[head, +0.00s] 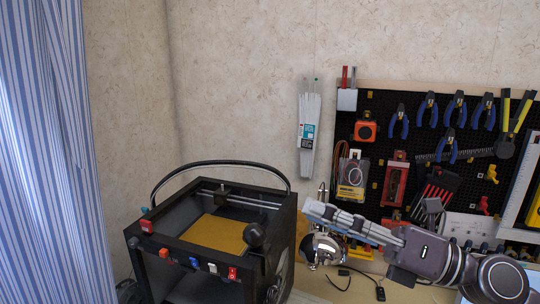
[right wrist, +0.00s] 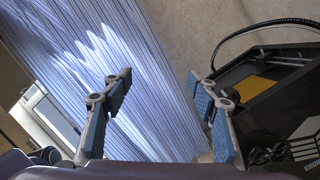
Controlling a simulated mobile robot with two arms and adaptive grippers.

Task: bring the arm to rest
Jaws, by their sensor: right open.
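My right arm comes in from the right in the head view, in front of the lower part of the pegboard. Its gripper (head: 312,210) points left, just right of the black 3D printer. In the right wrist view the gripper (right wrist: 160,86) is open, with two blue-padded fingers wide apart and nothing between them. Beyond the fingers is the blue striped curtain (right wrist: 150,45). My left gripper is not in view.
The 3D printer (head: 160,252) with an orange bed stands at lower middle. The black pegboard (head: 385,110) on the right holds pliers and other tools. A shiny round lamp (head: 322,250) and a cable (head: 345,278) are below the gripper. The wall above the printer is clear.

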